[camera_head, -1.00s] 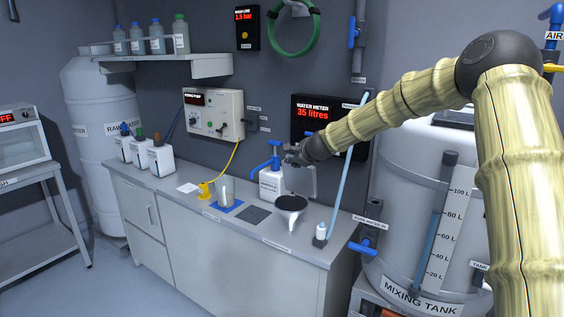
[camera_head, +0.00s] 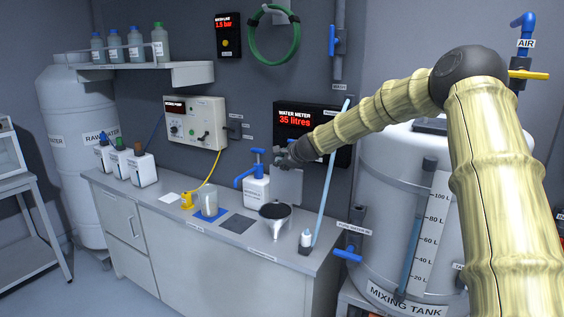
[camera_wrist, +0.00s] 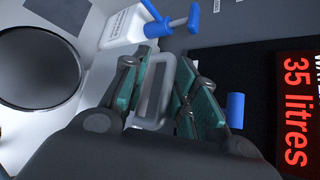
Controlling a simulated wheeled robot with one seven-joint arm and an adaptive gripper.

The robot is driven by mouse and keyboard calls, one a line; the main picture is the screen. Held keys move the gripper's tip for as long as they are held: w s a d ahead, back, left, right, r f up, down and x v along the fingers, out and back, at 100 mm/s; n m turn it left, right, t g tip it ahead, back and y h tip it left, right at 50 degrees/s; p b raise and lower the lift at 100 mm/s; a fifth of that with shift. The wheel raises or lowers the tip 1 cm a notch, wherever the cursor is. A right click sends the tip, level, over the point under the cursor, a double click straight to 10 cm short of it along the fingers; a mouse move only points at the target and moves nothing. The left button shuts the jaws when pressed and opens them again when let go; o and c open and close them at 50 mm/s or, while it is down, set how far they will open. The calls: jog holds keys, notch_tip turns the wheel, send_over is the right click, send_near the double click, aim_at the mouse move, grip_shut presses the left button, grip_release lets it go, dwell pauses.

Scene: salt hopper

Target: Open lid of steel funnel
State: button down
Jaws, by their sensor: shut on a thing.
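The steel funnel (camera_head: 275,224) stands on the counter with its round dark mouth uncovered. Its grey lid (camera_head: 288,188) stands raised, roughly upright, behind the mouth. My gripper (camera_head: 284,160) is at the lid's upper edge, above and behind the funnel. In the wrist view my gripper (camera_wrist: 160,98) has its green-padded fingers around a grey loop handle (camera_wrist: 154,90), shut on it. The funnel's mouth (camera_wrist: 35,68) shows at the left there, apart from the fingers. The hinge is too small to make out.
A white bottle with a blue pump (camera_head: 256,190) stands close left of the lid. A beaker (camera_head: 209,203) stands farther left. The water meter (camera_head: 307,125) is on the wall behind.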

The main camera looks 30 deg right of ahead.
jog(key=c, duration=1.5)
grip_release()
jog(key=shift+d+f, duration=0.15)
jog(key=shift+f, duration=0.15)
jog(key=v, duration=1.2)
jog(key=shift+w+d, duration=0.1)
